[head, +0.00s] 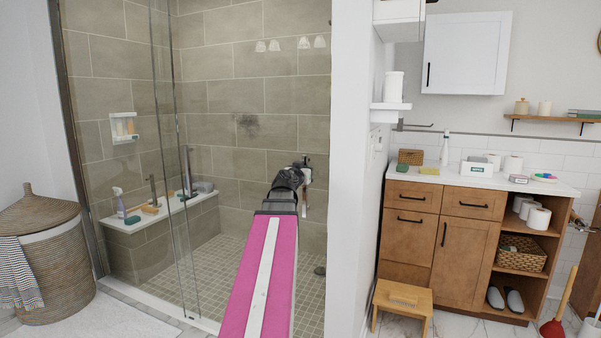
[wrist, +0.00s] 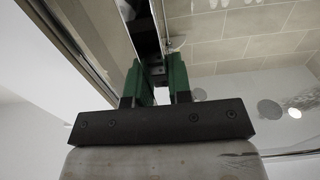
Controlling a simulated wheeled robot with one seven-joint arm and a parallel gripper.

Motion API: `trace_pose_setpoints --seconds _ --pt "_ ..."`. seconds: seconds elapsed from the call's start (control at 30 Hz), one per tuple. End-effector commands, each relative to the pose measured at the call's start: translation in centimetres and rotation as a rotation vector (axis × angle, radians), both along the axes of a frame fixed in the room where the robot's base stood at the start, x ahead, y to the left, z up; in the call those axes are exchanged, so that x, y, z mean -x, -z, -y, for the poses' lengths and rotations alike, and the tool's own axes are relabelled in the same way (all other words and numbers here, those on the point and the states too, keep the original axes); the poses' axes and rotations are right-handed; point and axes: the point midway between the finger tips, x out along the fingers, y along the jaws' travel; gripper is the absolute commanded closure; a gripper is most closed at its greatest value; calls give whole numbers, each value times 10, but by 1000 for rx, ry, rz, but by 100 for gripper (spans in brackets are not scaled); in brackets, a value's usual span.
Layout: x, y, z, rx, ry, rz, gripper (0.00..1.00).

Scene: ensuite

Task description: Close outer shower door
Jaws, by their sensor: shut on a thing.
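The shower's clear glass door (head: 180,250) shows by its vertical edges, left of centre in the head view. Which panel is the outer one is hard to tell. A slim upright metal handle (head: 304,203) shows near the right side of the shower opening. My gripper (head: 303,170) is at this handle, at the end of my arm. In the wrist view, my green fingers (wrist: 157,78) are closed around a shiny upright bar (wrist: 143,32), which looks like the handle. The grip itself is small and partly hidden in the head view.
A tiled bench (head: 135,232) with bottles lies inside the shower. A wicker hamper (head: 45,265) stands left of the opening. A white wall (head: 352,200) borders it on the right, with a wooden vanity (head: 460,235) and step stool (head: 402,300) beyond.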

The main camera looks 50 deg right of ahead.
Motion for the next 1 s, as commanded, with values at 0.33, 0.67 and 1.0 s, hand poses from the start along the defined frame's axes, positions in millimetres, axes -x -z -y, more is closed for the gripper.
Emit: trace_pose_setpoints --seconds 0.33,0.67,1.0 --pt "5 1 1 -3 7 -1 100" --pt "4 1 1 -2 5 -1 55" --pt "9 0 -8 0 1 0 55"
